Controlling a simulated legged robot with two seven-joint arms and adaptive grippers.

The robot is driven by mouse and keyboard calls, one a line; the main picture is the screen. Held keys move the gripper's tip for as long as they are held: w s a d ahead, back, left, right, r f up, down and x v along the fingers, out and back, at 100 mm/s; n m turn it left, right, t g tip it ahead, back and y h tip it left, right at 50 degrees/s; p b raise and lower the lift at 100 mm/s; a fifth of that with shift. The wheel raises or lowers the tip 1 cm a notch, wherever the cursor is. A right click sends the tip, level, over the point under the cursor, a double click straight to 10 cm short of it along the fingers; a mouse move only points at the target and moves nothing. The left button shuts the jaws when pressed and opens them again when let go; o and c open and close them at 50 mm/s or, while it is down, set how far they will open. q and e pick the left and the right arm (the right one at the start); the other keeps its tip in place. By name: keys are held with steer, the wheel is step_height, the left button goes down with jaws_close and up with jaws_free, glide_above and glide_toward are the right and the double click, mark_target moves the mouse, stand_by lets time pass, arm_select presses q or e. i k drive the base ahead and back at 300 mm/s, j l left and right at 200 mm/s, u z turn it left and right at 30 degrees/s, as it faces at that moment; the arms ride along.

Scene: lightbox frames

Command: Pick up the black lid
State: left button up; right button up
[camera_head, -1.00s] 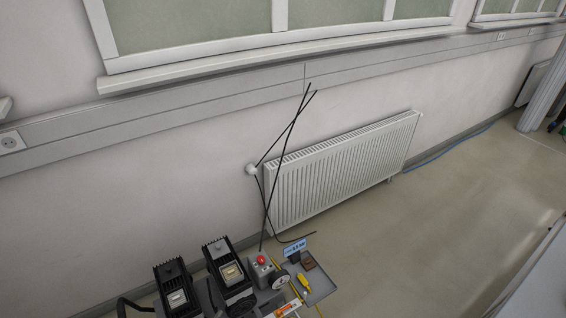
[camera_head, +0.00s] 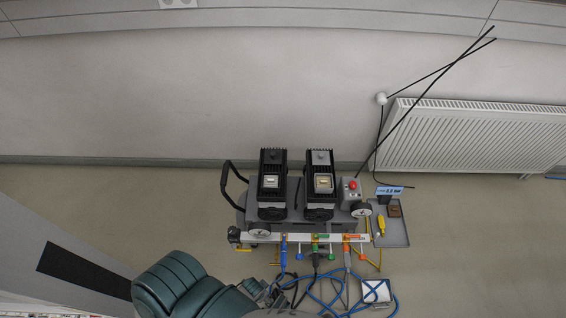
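I cannot make out a separate black lid with certainty. A grey wheeled equipment unit (camera_head: 295,214) stands low in the middle of the view. It carries two black finned housings, a left one (camera_head: 272,162) and a right one (camera_head: 319,172), side by side, each with a pale plate on its front. Any lid on them is too small to tell apart.
A grey tray (camera_head: 397,238) with a yellow item sits right of the unit. Blue hoses (camera_head: 330,303) and a white-topped box (camera_head: 376,291) lie in front. A dark teal ribbed padded form (camera_head: 170,281) fills the lower left. A radiator (camera_head: 470,135) is on the wall. Floor at left is clear.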

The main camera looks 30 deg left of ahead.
mark_target(271, 157)
steer(key=j+u, duration=0.1)
steer(key=u, duration=0.25)
steer(key=j+u, duration=0.1)
steer(key=u, duration=0.25)
steer(key=j+u, duration=0.1)
steer(key=u, duration=0.25)
